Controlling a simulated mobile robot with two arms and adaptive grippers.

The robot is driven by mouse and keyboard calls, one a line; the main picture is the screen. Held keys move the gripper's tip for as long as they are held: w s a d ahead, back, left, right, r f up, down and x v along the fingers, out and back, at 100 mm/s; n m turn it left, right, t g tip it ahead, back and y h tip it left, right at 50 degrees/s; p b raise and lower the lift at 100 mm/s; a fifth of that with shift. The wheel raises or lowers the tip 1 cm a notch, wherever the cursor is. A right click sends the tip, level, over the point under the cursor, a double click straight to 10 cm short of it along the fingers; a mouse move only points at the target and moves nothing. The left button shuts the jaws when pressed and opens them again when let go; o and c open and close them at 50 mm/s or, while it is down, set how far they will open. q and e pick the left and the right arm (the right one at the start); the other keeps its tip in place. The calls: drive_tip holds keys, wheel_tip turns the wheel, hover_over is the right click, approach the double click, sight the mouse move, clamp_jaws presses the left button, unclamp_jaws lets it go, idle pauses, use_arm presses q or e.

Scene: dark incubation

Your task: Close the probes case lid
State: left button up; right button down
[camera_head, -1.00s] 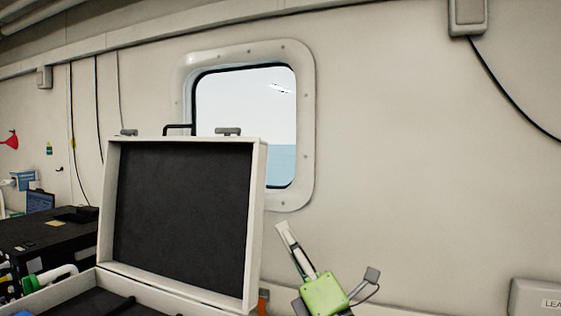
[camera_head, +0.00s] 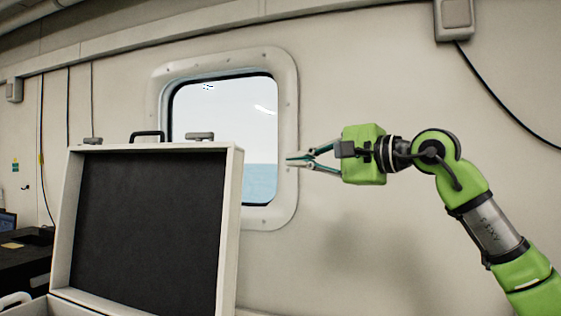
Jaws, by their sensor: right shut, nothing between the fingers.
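The probes case lid (camera_head: 232,200) stands open and upright at the left of the head view, with a pale frame and a dark lining facing me. A black handle and two grey latches sit on its top edge. Only a small part of the case base (camera_head: 20,308) shows at the bottom left; the rest is below the picture. My right gripper (camera_head: 289,161) is shut and empty. It points left, to the right of the lid near its top edge, and appears apart from it. My left gripper is not in view.
A round-cornered window (camera_head: 285,195) in the pale wall is behind the lid and gripper. A dark bench or box (camera_head: 30,262) with a laptop (camera_head: 7,222) is at the far left. Space between lid and right arm looks clear.

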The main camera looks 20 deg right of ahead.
drive_tip(key=w+a+p, duration=0.4)
drive_tip(key=a, duration=0.3)
drive_tip(key=shift+a, duration=0.35)
drive_tip(key=shift+w, duration=0.1)
